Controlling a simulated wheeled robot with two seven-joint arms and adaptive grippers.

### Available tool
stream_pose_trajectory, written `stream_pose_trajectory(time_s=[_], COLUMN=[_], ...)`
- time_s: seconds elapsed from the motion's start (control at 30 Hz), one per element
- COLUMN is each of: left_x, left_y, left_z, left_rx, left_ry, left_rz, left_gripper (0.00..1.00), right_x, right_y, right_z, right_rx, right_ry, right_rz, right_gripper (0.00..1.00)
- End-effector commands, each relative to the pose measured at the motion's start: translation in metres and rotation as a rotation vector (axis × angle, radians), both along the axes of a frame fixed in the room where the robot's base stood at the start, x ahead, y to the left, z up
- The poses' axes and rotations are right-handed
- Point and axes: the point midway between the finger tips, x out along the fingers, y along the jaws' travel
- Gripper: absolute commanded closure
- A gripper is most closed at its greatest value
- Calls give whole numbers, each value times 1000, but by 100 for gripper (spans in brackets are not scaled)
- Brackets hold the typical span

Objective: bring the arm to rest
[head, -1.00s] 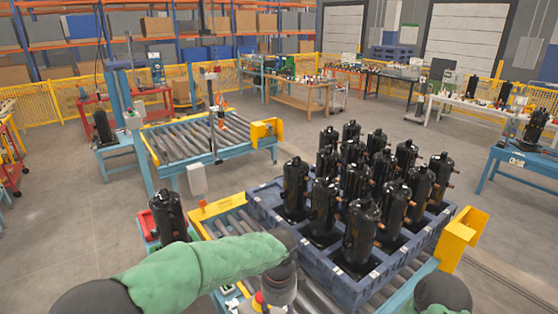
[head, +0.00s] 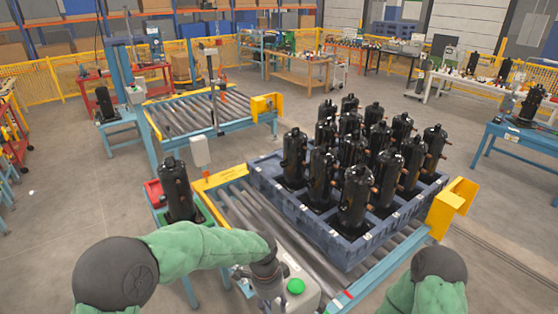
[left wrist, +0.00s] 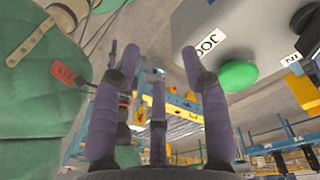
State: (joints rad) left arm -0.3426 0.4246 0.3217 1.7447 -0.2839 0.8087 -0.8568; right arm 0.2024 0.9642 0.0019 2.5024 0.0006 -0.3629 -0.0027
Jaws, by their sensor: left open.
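My left arm in its green sleeve comes in from the left in the head view. Its gripper (head: 266,284) hangs beside a grey control box with a green button (head: 296,286). In the left wrist view the fingers of my left gripper (left wrist: 152,66) are spread apart with nothing between them. The green button (left wrist: 237,75) is just right of the fingers there. Only part of my right arm shows at the lower right of the head view; its gripper is out of view.
A blue pallet crate (head: 300,217) with several black compressors stands on the roller conveyor (head: 262,228). A single black compressor (head: 176,190) stands upright on a stand left of it. A yellow bracket (head: 452,208) sits at the conveyor's right. Open floor (head: 75,200) lies at the left.

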Motion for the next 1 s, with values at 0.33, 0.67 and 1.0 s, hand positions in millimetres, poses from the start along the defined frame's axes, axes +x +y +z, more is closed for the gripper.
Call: stream_pose_trajectory(time_s=[0.33, 0.67, 1.0], left_x=[-55, -143, -193], left_y=[41, 80, 98], left_z=[-140, -229, -267], left_rx=[-109, -143, -124], left_ry=[166, 305, 348], left_rz=[609, 1326, 1690], left_gripper=[55, 55, 55], right_x=[-1, -1, 0], right_y=[0, 0, 0], right_z=[0, 0, -15], right_rx=[0, 0, 0], right_ry=[1, 2, 0], right_rz=[0, 1, 0], right_gripper=[55, 55, 55])
